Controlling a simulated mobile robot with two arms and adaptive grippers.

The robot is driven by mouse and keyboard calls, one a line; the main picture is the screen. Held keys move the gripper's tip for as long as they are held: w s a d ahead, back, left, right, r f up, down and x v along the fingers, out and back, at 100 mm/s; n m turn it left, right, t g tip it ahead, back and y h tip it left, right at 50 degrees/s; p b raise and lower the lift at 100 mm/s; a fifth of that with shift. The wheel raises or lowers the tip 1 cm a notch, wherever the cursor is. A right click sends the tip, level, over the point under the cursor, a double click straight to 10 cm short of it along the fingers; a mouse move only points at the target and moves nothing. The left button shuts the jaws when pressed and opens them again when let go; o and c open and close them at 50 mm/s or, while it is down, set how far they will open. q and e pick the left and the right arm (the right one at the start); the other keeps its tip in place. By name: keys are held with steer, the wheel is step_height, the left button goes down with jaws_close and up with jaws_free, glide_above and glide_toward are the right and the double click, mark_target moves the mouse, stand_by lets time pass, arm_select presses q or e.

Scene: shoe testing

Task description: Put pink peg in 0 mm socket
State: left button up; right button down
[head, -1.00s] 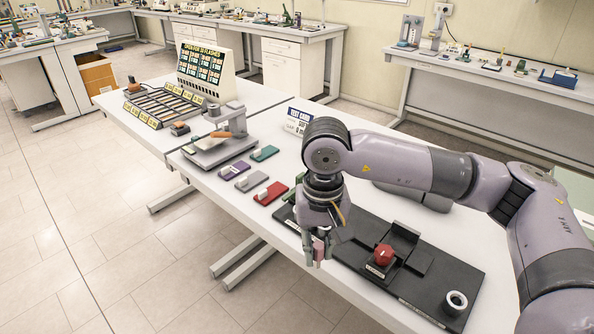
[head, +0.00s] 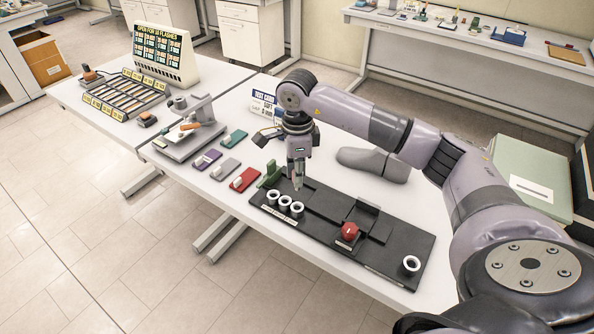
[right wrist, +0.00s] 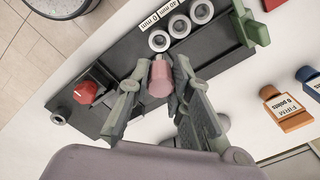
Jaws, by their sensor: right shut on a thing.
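The pink peg (right wrist: 159,76) is between the fingers of my right gripper (right wrist: 152,84) in the right wrist view. In the head view my right gripper (head: 298,182) points down over the black board, shut on the peg, whose tip is small there. Three white ring sockets (head: 285,203) stand in a row at the board's left front. My left gripper is out of view.
The black board (head: 325,204) also bears a red knob (head: 349,231) and a separate white ring (head: 411,265) at its right end. A green piece (head: 270,174) stands behind the sockets. Red, grey, purple and green blocks lie to the left. A grey shoe-shaped form (head: 375,163) lies behind.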

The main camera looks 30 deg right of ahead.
mark_target(297, 189)
steer(key=shift+f+b, duration=2.45)
steer(key=shift+f, duration=0.45)
steer(key=shift+b, duration=0.4)
steer(key=shift+f, duration=0.2)
steer(key=shift+f+b, duration=0.35)
steer(key=shift+b, duration=0.05)
steer(key=shift+f+b, duration=1.15)
steer(key=shift+f, duration=0.2)
steer(key=c, duration=1.4)
jaws_free()
steer(key=shift+o, duration=0.2)
